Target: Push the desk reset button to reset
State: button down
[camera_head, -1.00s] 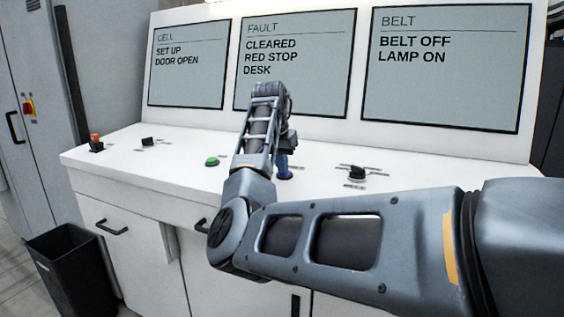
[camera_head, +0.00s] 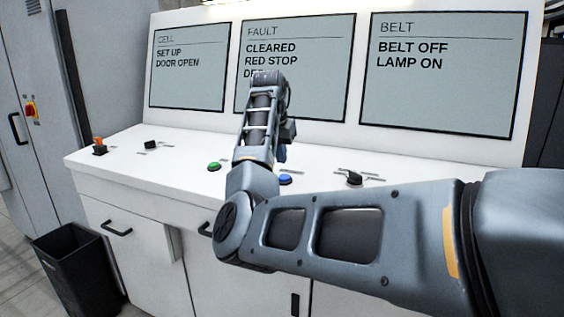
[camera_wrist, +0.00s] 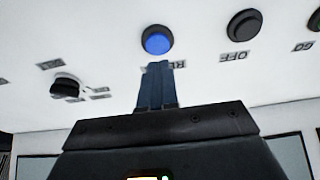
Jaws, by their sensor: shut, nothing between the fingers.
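The blue round button (camera_head: 285,180) sits on the white desk top, just beyond my forearm in the head view. In the wrist view the blue button (camera_wrist: 156,40) has a dark ring, and a label beside it is partly covered by my fingers. My gripper (camera_head: 281,158) is shut and empty, above the button with a visible gap in the head view. In the wrist view my gripper's closed blue fingertips (camera_wrist: 160,66) point toward the button and appear just short of it. The fault screen (camera_head: 296,85) reads "CLEARED, RED STOP", its last line partly hidden by my arm.
A green button (camera_head: 214,166), a black selector (camera_head: 353,178), a black knob (camera_head: 150,144) and an orange-red button (camera_head: 99,146) stand on the desk. A black "OFF" button (camera_wrist: 244,24) shows in the wrist view. A bin (camera_head: 76,268) stands at left.

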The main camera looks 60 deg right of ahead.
jog(key=b+v, duration=0.1)
jog(key=v, duration=0.7)
jog(key=shift+w+r, duration=0.1)
jog(key=shift+w, duration=0.05)
dwell(0.4)
